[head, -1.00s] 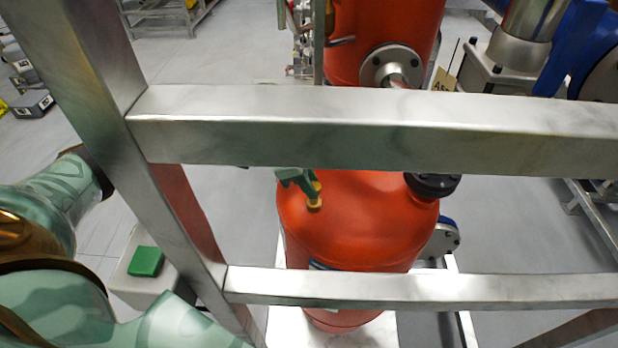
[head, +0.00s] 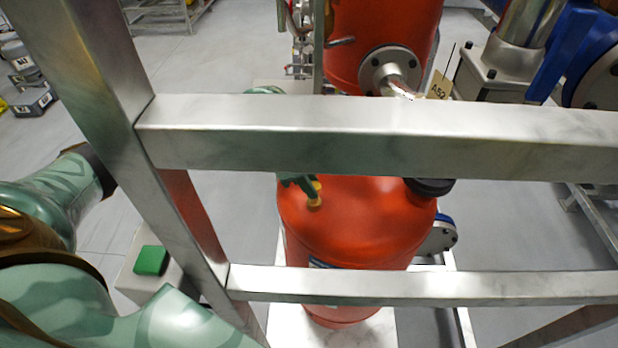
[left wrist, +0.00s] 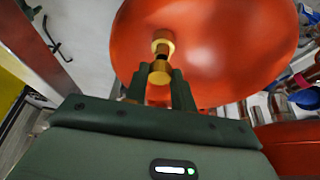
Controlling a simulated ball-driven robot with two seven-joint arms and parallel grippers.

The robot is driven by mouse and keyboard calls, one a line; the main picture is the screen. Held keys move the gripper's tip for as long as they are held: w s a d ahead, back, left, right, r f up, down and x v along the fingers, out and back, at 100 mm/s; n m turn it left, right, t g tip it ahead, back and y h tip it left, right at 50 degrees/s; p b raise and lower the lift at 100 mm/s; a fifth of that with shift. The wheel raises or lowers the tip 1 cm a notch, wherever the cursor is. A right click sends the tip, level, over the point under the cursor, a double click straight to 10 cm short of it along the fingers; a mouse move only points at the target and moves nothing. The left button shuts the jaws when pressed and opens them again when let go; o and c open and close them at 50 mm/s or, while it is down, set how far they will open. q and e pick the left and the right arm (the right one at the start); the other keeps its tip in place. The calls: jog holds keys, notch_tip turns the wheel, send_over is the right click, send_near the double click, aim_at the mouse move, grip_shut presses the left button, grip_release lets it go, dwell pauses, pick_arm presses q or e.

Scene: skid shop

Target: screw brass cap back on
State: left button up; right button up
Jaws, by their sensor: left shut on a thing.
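The red vessel (head: 355,225) stands upright behind the metal frame. A brass fitting (head: 315,203) sits on its domed top, and also shows in the left wrist view (left wrist: 162,43). My left gripper (head: 306,184) is at the vessel's top, partly hidden by the upper rail. In the left wrist view its fingers (left wrist: 161,80) are shut on the brass cap (left wrist: 158,73). The cap is in line with the fitting and very close to it. I cannot tell whether the threads are engaged. My right gripper is not in view.
The upper rail (head: 400,135) and lower rail (head: 430,287) of the frame cross in front of the vessel. A slanted post (head: 90,100) stands at left. A dark round cap (head: 432,187) is on the vessel's right shoulder. A green button box (head: 150,261) stands at lower left.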

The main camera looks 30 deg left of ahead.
pick_arm(q)
jog(key=shift+f, duration=0.25)
jog(key=shift+f, duration=0.6)
jog(key=shift+f, duration=0.25)
dwell(0.3)
jog(key=shift+f+p, duration=0.3)
jog(key=shift+f, duration=0.05)
dwell(0.6)
